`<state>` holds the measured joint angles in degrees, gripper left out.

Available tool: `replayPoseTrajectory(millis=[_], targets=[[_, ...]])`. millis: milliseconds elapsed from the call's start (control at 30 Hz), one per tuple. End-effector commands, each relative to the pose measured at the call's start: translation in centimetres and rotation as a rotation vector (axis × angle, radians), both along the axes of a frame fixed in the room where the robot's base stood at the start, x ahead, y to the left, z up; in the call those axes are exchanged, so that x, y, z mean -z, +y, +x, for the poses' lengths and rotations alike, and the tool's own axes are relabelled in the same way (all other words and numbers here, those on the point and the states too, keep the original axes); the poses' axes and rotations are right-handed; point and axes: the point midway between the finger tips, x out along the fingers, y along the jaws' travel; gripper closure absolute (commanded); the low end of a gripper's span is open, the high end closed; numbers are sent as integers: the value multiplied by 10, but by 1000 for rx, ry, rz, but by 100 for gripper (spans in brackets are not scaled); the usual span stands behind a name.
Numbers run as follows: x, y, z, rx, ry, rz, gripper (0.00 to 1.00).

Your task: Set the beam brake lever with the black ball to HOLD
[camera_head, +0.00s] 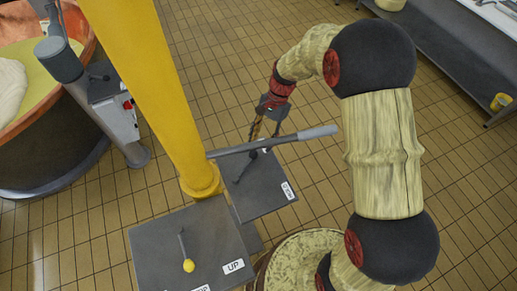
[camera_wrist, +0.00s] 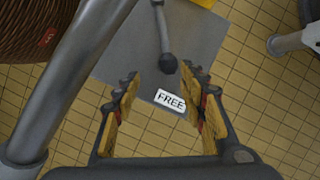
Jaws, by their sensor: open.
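The brake lever (camera_wrist: 163,30) is a thin grey rod rising from a grey plate (camera_wrist: 203,48), with a black ball (camera_wrist: 168,63) on its end. In the wrist view the ball lies just beyond my fingertips, between their lines and nearer the right finger. A white FREE label (camera_wrist: 170,101) sits on the plate edge below the ball. No HOLD label is readable. My gripper (camera_wrist: 159,75) is open and empty, pointing down at the plate. In the head view my gripper (camera_head: 264,126) hangs above the plate (camera_head: 262,197), and the lever (camera_head: 243,171) is partly hidden by a grey bar.
The long grey bar (camera_head: 315,132) crosses close to my gripper and shows large at left in the wrist view (camera_wrist: 68,82). A yellow post (camera_head: 163,90) stands left. A nearer plate (camera_head: 155,250) carries a yellow-ball lever (camera_head: 188,265) and UP label. A copper vat (camera_head: 75,22) is far left.

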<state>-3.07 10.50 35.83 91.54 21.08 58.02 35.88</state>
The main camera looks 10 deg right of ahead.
Motion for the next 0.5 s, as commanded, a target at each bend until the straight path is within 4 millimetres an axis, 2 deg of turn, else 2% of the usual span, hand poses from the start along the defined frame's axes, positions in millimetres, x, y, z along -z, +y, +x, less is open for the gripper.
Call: replayPoseTrajectory(millis=[100,200,500], targets=[[-21,-6,6,1,-2,1,58],[-32,-10,9,0,-1,0,58],[-44,-14,12,0,1,-1,58]])
